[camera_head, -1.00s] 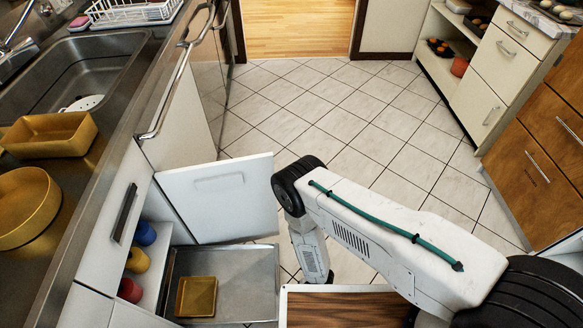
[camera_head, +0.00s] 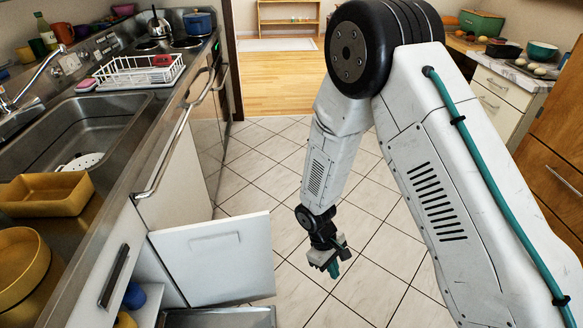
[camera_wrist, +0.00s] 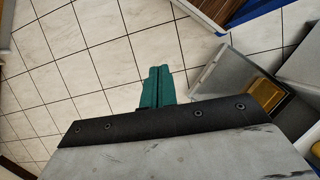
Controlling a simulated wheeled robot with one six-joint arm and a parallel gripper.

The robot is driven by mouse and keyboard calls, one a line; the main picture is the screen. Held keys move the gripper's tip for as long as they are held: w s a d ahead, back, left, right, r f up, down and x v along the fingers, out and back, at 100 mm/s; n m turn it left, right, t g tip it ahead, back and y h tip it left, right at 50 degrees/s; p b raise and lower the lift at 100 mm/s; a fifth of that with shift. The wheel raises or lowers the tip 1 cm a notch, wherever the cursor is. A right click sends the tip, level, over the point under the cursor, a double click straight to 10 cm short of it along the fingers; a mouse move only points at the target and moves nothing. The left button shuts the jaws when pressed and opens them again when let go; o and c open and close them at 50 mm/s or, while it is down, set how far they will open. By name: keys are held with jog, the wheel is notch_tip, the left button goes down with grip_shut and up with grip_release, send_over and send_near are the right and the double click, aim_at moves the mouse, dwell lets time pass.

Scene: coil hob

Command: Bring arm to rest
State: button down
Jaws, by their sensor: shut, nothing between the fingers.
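My arm is raised and folded, with its elbow high in the head view. My gripper (camera_head: 332,266) hangs down over the tiled floor, to the right of the open white cabinet door (camera_head: 217,258). In the wrist view the green fingers of my gripper (camera_wrist: 158,82) are together, with nothing between them. The fingers touch nothing; bare floor tiles lie beyond them.
An open drawer (camera_wrist: 222,72) holding a yellow dish (camera_wrist: 266,92) shows in the wrist view. The counter at left bears a sink (camera_head: 75,135), a yellow tray (camera_head: 48,192) and a dish rack (camera_head: 140,72). Drawer cabinets (camera_head: 505,95) stand at right. Floor between is clear.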

jog(key=s+d+r+m, duration=0.1)
jog(key=d+r+m, duration=0.1)
jog(key=r, duration=0.6)
jog(key=s+d+r+m+g, duration=0.1)
jog(key=s+d+r, duration=0.15)
jog(key=r, duration=0.55)
jog(key=s+d+r+m, duration=0.1)
jog(key=d+r+m, duration=0.15)
jog(key=r, duration=0.55)
jog(key=s+d+r+m+t+y, duration=0.1)
jog(key=s+d+r, duration=0.3)
jog(key=r, duration=0.5)
jog(key=s+d+r+m+t+y, duration=0.2)
jog(key=s+d+r+m+t, duration=0.1)
jog(key=s+r, duration=0.6)
jog(key=shift+s+d+r+t, duration=0.25)
jog(key=shift+d+r+t, duration=0.15)
jog(key=shift+r+t, duration=0.25)
jog(key=shift+a, duration=0.1)
